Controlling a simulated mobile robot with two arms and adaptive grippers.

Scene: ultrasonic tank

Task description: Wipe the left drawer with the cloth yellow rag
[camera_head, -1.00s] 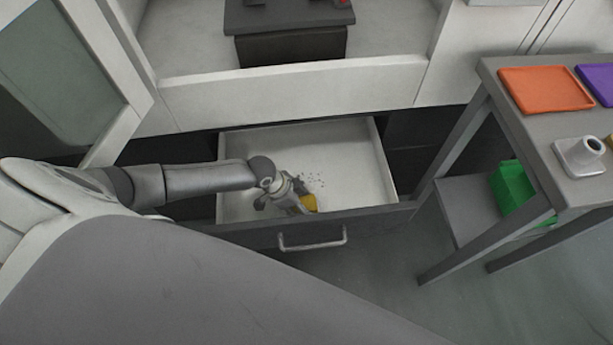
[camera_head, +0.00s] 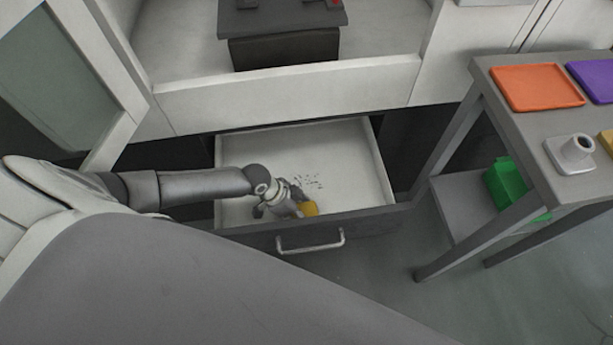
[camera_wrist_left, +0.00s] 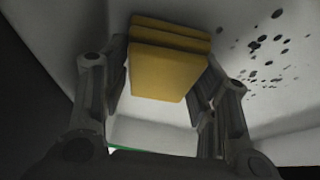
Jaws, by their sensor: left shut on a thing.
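The left drawer (camera_head: 345,165) is pulled open and has a white inside and a metal handle. Dark specks (camera_head: 311,181) are scattered on its floor, just beyond my left gripper (camera_head: 295,207). My left gripper reaches down into the drawer near its front wall. It is shut on the yellow rag (camera_head: 309,209), a folded cloth that looks like a stacked block in the left wrist view (camera_wrist_left: 166,70). There the specks (camera_wrist_left: 265,50) lie to the right of the rag, apart from it. Whether the rag touches the drawer floor is unclear. My right gripper is not seen.
A grey table (camera_head: 510,130) at the right holds an orange tray (camera_head: 537,87), a purple tray (camera_head: 598,82) and a grey holder (camera_head: 569,152). A green bin (camera_head: 505,184) sits on its lower shelf. A white cabinet ledge (camera_head: 290,92) is above the drawer.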

